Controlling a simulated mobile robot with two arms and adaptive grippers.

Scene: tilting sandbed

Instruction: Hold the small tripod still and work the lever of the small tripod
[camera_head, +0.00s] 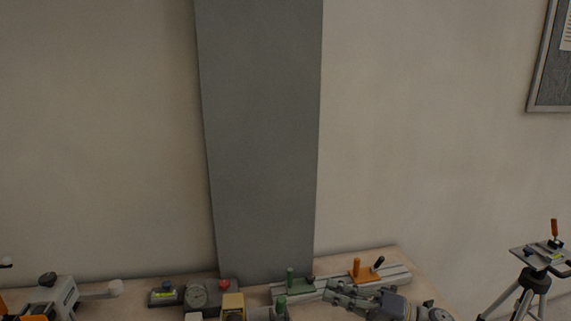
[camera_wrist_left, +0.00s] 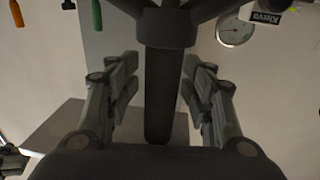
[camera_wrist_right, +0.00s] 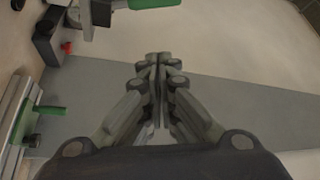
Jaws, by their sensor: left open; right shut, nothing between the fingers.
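A tripod (camera_head: 533,280) with grey legs, a flat grey top and an upright orange handle stands at the right edge of the head view. Its lower legs are cut off by the frame. I cannot tell which of its parts is the lever. My right gripper (camera_head: 338,289) is low in the head view, well left of the tripod and touching no part of it. In the right wrist view its fingers (camera_wrist_right: 158,64) are shut together, with nothing between them.

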